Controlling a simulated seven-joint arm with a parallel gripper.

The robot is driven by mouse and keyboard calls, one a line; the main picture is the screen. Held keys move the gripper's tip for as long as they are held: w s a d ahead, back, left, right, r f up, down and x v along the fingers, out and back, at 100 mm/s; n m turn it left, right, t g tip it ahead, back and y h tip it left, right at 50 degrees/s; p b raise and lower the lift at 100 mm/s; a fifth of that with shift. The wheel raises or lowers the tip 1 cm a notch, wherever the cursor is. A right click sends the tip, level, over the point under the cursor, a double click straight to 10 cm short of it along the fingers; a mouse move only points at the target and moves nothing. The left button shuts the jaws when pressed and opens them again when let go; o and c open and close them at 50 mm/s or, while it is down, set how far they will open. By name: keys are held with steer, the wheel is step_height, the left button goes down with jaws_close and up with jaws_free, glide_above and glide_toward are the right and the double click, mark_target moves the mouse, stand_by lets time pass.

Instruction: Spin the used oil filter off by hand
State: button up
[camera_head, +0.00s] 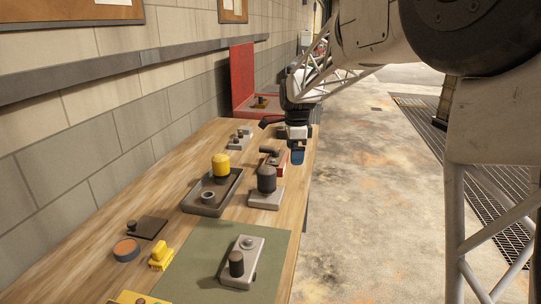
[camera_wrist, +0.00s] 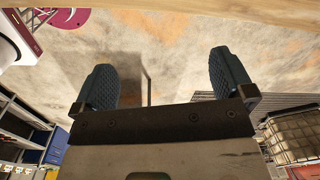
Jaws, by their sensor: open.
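A dark cylinder that looks like the used oil filter (camera_head: 266,179) stands upright on a light grey block (camera_head: 267,200) in the middle of the bench. A yellow cylinder (camera_head: 221,164) stands in a dark tray (camera_head: 205,208) to its left. My gripper (camera_head: 297,156) is beyond the dark cylinder and to its right, near the bench's right edge, apart from it. In the wrist view my gripper (camera_wrist: 166,78) has its two blue ridged fingers wide apart with nothing between them. The wrist view does not show the filter.
A green mat (camera_head: 190,281) at the front holds a grey block with a dark knob (camera_head: 237,263). A yellow part (camera_head: 161,256) and a round tin (camera_head: 126,249) lie left of it. A red box (camera_head: 243,84) stands open at the far end. Wall left, open floor right.

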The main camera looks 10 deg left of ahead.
mark_target(267, 167)
steer(key=w+a+f+m, duration=0.1)
steer(key=w+a+f, duration=0.1)
steer(key=a, duration=0.1)
steer(key=w+a+f+m, duration=0.1)
steer(key=w+a+f, duration=0.1)
steer(key=a, duration=0.2)
steer(key=w+a+f+m, duration=0.1)
steer(key=w+a+f, duration=0.1)
steer(key=w+a, duration=0.1)
steer(key=shift+a, duration=0.4)
steer(key=shift+f, duration=0.15)
steer(key=shift+f, duration=3.75)
